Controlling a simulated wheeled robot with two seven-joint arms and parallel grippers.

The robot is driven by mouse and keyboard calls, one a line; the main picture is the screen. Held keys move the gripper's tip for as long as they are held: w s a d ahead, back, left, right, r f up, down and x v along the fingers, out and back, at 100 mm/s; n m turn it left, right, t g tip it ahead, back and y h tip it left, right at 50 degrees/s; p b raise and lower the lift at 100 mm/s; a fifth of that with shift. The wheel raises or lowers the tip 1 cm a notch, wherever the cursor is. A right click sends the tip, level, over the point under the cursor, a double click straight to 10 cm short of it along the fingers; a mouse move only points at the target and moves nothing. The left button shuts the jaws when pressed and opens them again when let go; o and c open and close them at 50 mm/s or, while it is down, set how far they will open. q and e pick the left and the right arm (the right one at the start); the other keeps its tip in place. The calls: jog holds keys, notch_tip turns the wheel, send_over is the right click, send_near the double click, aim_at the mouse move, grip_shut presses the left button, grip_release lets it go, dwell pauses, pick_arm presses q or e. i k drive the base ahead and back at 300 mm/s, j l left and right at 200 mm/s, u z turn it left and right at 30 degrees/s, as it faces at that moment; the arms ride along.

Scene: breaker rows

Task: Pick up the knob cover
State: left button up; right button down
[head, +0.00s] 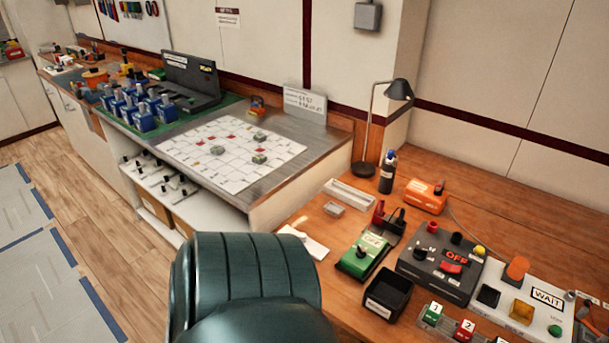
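I cannot tell for certain which piece is the knob cover. On the right bench, a white box marked WAIT (547,297) carries an upright orange rounded piece (517,268), a clear amber piece (522,312) and a green button (554,330). A dark grey box marked OFF (440,264) beside it has a red switch, black knobs and a yellow knob (479,251). A green box with a black knob (363,254) stands to its left. Neither of my grippers can be made out.
A dark green ribbed shape, seemingly a chair (245,275), fills the lower middle.

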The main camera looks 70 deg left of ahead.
aim_at(318, 251)
jog(key=i+l+u, duration=0.1)
jog(key=i, duration=0.35)
jog(key=u, duration=2.55)
